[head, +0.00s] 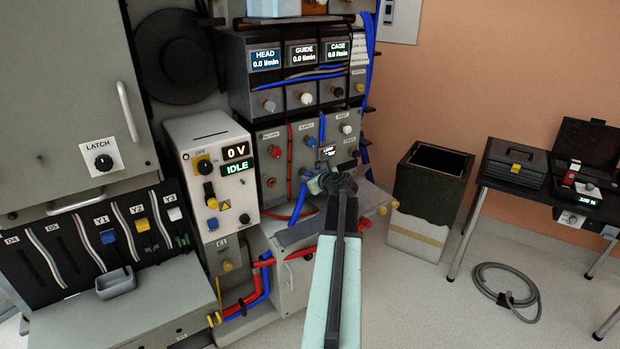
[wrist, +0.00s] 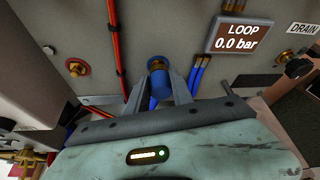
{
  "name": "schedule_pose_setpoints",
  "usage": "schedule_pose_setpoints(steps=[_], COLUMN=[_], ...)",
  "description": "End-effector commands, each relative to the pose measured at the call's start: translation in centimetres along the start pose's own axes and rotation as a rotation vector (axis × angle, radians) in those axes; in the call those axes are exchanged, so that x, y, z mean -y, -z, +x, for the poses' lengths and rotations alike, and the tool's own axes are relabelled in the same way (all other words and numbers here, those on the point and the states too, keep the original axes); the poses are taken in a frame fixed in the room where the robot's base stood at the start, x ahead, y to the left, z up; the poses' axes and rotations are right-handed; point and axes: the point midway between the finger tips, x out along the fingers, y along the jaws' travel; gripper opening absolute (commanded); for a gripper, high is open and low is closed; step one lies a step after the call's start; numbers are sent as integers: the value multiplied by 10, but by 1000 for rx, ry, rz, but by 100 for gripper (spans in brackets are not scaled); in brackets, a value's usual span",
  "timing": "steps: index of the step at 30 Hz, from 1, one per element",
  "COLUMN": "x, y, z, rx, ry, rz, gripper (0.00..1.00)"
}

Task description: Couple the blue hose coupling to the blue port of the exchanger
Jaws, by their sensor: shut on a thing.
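In the wrist view my gripper (wrist: 159,76) is shut on the blue hose coupling (wrist: 160,84), a short blue cylinder between the two grey fingers. A brass ring (wrist: 156,63) shows just beyond the coupling's far end, on the grey exchanger panel (wrist: 185,35). The coupling lines up with this ring and looks very close to it or touching; I cannot tell whether it is seated. In the head view my gripper (head: 328,182) is at the lower panel, below the small LOOP display (head: 328,150), and my arm hides the coupling.
The LOOP display (wrist: 236,36) reads 0.0 bar. A dark bin (head: 430,185) stands to the right.

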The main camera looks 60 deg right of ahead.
Motion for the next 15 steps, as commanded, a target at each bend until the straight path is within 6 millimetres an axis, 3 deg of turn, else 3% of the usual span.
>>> schedule_pose_setpoints(steps=[11, 12, 14, 15], x=[0, 0, 0, 0], y=[-5, -5, -5, -5], z=[12, 12, 12, 11], rx=[2, 2, 2, 1], ry=[-1, 0, 0, 0], rz=[1, 1, 1, 1], gripper=[0, 33, 50, 53])
